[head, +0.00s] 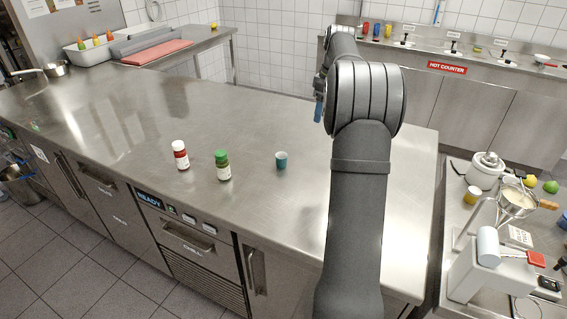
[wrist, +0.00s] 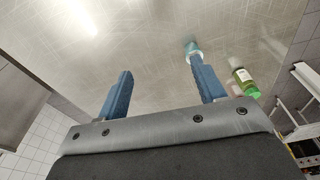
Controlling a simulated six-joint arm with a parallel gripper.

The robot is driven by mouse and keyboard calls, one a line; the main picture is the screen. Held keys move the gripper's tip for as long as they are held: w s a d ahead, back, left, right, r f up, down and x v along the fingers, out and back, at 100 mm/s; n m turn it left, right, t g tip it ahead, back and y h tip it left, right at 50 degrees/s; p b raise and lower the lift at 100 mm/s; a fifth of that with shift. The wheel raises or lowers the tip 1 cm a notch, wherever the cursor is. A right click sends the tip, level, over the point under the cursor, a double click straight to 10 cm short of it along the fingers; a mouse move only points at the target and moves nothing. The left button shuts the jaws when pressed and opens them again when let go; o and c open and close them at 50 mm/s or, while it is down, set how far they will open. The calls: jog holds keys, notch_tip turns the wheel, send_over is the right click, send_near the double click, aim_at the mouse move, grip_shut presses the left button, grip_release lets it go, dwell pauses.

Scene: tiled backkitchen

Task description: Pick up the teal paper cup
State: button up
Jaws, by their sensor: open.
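The teal paper cup (head: 281,160) stands upright on the steel counter (head: 240,118), right of two bottles in the head view. In the wrist view the cup (wrist: 193,48) shows just beyond the tip of the right finger, apart from the gap between the fingers. My gripper (wrist: 160,75) is open and empty, with two blue fingers. In the head view my gripper (head: 319,108) is mostly hidden by my arm; a blue finger shows above the counter, behind and to the right of the cup.
A white bottle with a red label (head: 180,155) and a green bottle (head: 222,165) stand left of the cup; the green one also shows in the wrist view (wrist: 245,82). A red cutting board (head: 150,53) lies far back left. The counter around the cup is otherwise clear.

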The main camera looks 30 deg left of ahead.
jog(key=s+a+n, duration=0.3)
jog(key=s+a, duration=0.2)
jog(key=a, duration=0.5)
send_over(282, 155)
jog(key=s, duration=0.1)
jog(key=f, duration=0.8)
jog(key=d+f, duration=0.1)
jog(key=f, duration=0.3)
jog(key=shift+s+f, duration=0.15)
jog(key=shift+s, duration=0.05)
jog(key=shift+s+a+f, duration=0.1)
jog(key=shift+a+f, duration=0.05)
jog(key=shift+f, duration=2.65)
jog(key=c, duration=1.1)
